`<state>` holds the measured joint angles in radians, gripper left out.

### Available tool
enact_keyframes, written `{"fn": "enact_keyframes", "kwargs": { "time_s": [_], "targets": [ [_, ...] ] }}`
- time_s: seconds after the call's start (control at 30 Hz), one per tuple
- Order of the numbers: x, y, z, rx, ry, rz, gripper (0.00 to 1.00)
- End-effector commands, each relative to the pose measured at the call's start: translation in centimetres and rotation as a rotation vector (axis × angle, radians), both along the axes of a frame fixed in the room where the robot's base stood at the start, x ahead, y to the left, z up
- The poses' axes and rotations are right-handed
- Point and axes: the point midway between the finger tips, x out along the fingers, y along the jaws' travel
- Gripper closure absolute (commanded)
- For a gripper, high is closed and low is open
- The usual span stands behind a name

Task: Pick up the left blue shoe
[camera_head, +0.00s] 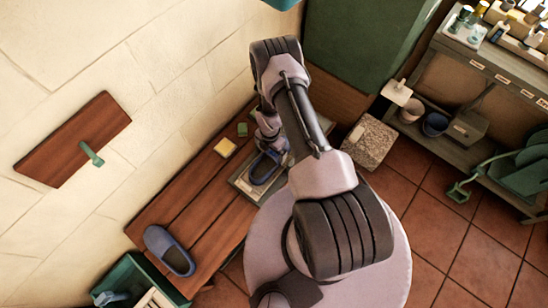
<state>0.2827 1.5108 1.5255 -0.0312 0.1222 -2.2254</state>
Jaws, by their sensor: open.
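One blue shoe (169,251) lies on the near end of the wooden bench (188,205), at the left in the picture. Another blue shoe (263,168) lies on a pale tray (243,186) at the bench's right side, partly covered by my arm. My gripper (273,150) is open, pointing down over the far end of the shoe on the tray. Its fingertips are small and partly hidden, so I cannot tell if they touch that shoe. The shoe at the left is well apart from my gripper.
A green crate (128,278) stands at the near left. A speckled block (370,142) and a workbench (490,72) stand right. Bench boards between the shoes are clear.

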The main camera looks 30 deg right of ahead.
Motion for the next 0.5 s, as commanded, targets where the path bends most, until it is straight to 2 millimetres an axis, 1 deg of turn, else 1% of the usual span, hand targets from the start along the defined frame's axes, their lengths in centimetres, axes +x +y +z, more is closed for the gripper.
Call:
{"fn": "enact_keyframes", "kwargs": {
  "time_s": [0.07,0.23,0.3,0.47,0.5],
  "targets": [
    [0.0,-0.1,-0.9,0.000,-0.001,-0.001,0.00],
    [-0.3,-0.5,-4.4,0.000,0.000,0.001,0.00],
    [-0.3,-0.5,-5.2,0.000,-0.001,0.000,0.00],
    [-0.2,-0.5,-5.1,0.000,-0.001,0.000,0.00],
    [-0.3,-0.5,-5.0,0.000,-0.001,0.000,0.02]
  ]
}}
